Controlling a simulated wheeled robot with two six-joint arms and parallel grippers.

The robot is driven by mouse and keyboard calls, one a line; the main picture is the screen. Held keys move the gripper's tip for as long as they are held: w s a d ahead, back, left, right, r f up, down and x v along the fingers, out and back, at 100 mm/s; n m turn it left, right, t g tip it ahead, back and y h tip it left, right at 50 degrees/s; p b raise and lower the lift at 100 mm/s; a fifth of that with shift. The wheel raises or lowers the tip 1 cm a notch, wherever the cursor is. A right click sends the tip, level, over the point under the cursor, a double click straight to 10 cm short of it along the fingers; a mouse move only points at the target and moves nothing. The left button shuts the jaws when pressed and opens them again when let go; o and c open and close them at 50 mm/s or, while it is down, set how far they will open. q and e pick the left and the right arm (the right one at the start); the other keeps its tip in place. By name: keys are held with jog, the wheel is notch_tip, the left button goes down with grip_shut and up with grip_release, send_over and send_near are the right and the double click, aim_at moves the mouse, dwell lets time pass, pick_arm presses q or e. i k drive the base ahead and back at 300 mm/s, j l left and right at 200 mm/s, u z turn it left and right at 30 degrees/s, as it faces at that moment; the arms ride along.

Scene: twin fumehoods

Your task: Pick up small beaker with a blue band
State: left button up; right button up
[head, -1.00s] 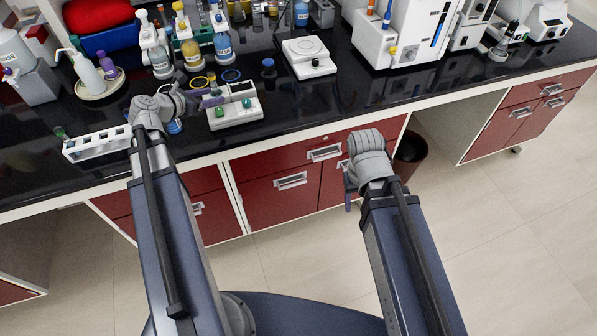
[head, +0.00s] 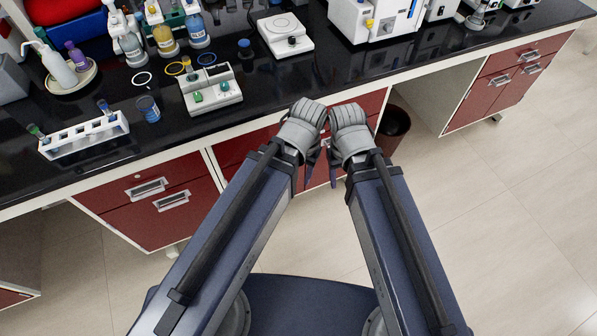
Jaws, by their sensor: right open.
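A small clear beaker with a blue band (head: 148,110) stands upright on the black bench top, between the white tube rack and a grey-white block device. My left gripper (head: 310,172) hangs in front of the bench edge, well to the right of the beaker. Only a slim dark finger part shows below its wrist, so its opening is hidden. My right gripper (head: 333,172) is close beside it, also in front of the bench edge, open and empty. Its fingers are mostly hidden by its wrist.
The white tube rack (head: 85,138) holds a few tubes left of the beaker. The block device (head: 210,92) stands right of it. Coloured rings (head: 142,79), bottles (head: 197,32) and a white hotplate (head: 285,35) are behind. Bare bench lies in front of the beaker.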

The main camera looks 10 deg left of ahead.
aim_at(149, 110)
jog(key=u, duration=1.45)
jog(key=k+j, duration=0.1)
jog(key=j, duration=0.85)
jog(key=k+j, duration=0.1)
jog(key=j, duration=0.85)
jog(key=i+j, duration=0.1)
jog(key=i, duration=0.35)
jog(key=u, duration=0.05)
